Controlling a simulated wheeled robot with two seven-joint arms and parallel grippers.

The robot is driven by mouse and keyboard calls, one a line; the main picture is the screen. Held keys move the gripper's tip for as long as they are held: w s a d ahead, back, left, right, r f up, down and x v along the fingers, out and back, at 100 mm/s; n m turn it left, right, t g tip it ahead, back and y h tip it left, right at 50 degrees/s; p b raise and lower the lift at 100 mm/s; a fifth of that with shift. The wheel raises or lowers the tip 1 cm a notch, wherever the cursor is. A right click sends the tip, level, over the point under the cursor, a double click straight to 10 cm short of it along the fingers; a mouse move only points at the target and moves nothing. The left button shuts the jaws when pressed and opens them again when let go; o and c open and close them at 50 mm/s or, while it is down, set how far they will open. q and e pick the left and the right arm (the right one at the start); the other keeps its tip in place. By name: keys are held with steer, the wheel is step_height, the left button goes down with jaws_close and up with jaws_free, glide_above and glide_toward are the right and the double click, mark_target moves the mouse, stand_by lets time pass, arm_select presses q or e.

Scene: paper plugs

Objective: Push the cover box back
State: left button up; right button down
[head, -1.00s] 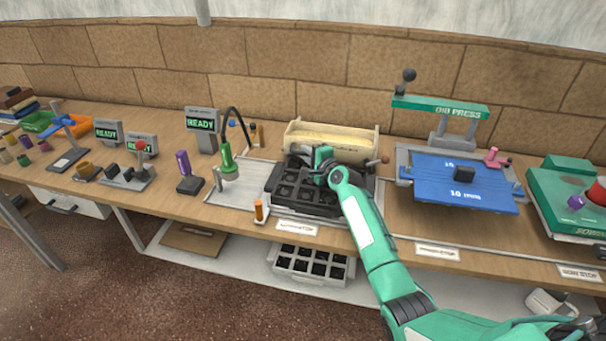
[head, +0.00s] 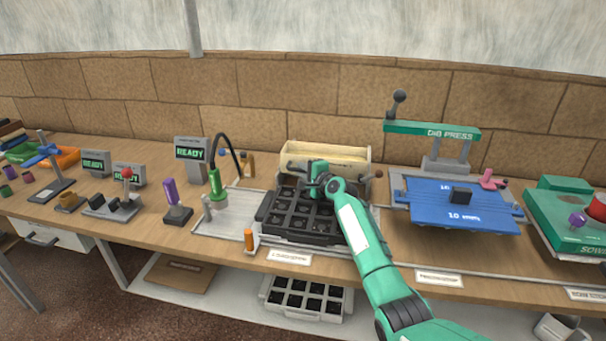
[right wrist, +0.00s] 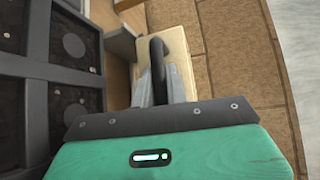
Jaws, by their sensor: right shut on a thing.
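The cover box (head: 325,158), a cream box with wooden ends, stands on the bench behind the black tray of square cells (head: 300,215). My right gripper (head: 316,180) is at the front of the box, over the tray's rear edge. In the right wrist view its fingers (right wrist: 160,92) are shut on the dark curved handle (right wrist: 158,58) of the cover box, whose cream face (right wrist: 180,60) shows behind. The tray cells (right wrist: 78,75) are at the left there. The gripper hides part of the box front in the head view. My left gripper is out of view.
A green lamp (head: 216,185) on a bent black neck and an orange peg (head: 249,238) stand left of the tray. The blue press bed (head: 450,210) is to the right. The stone wall (head: 300,90) rises behind the bench.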

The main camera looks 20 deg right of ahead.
steer(key=shift+d+r, duration=0.1)
steer(key=shift+r, duration=0.2)
steer(key=c, duration=1.6)
jaws_free()
steer(key=shift+w, duration=0.15)
steer(key=shift+o, duration=1)
steer(key=shift+f, duration=0.25)
